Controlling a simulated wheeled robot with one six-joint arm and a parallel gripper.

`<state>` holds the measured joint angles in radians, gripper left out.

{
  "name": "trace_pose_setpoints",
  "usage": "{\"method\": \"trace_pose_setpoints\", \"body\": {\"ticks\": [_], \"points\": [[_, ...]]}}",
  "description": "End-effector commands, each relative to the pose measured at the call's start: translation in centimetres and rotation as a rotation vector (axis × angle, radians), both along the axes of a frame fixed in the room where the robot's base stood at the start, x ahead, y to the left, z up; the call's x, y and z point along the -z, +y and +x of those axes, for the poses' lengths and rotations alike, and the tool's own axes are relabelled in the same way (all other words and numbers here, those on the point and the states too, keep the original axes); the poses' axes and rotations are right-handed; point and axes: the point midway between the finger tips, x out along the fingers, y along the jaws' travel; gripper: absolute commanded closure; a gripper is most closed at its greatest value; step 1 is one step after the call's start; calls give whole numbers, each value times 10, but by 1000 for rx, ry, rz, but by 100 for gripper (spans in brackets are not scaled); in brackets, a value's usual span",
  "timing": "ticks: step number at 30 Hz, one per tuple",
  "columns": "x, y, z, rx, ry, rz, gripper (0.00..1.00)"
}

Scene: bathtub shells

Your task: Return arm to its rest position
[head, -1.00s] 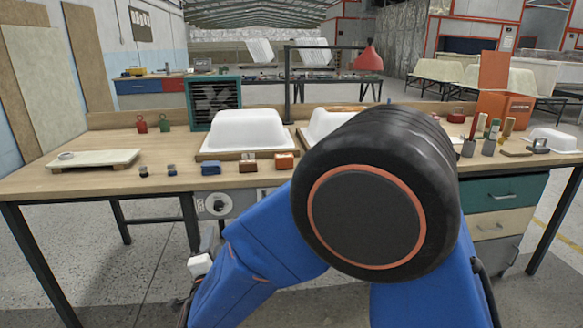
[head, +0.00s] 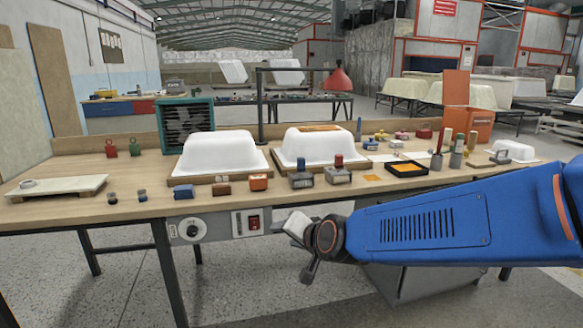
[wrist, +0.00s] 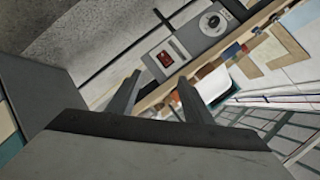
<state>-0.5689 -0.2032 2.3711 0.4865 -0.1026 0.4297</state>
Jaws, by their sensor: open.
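My blue arm (head: 440,232) reaches in from the right of the head view, low in front of the workbench. Its wrist end (head: 326,238) is before the bench's front edge, below the tabletop. My gripper (wrist: 158,80) shows in the wrist view with its two fingers apart and nothing between them. The bench's front panel with a red switch (wrist: 166,59) and a dial lies beyond the fingers.
The workbench (head: 70,210) carries two white tub shells (head: 219,152) (head: 317,145) on boards, with small blocks along the front. A drawer cabinet (head: 400,283) is partly hidden behind my arm.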

Motion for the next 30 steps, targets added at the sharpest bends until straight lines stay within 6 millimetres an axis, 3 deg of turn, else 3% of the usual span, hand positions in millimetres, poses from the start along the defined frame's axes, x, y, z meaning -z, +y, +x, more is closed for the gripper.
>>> {"method": "trace_pose_setpoints", "body": {"ticks": [1,11,21,27,30], "points": [[-3,-20,-7,-9,6,-33,54],[5,-135,-83,-103,104,-307,54],[30,-245,-192,-162,272,-584,54],[43,-286,-249,-178,377,-693,54],[47,-296,-264,-183,408,-718,54]]}}
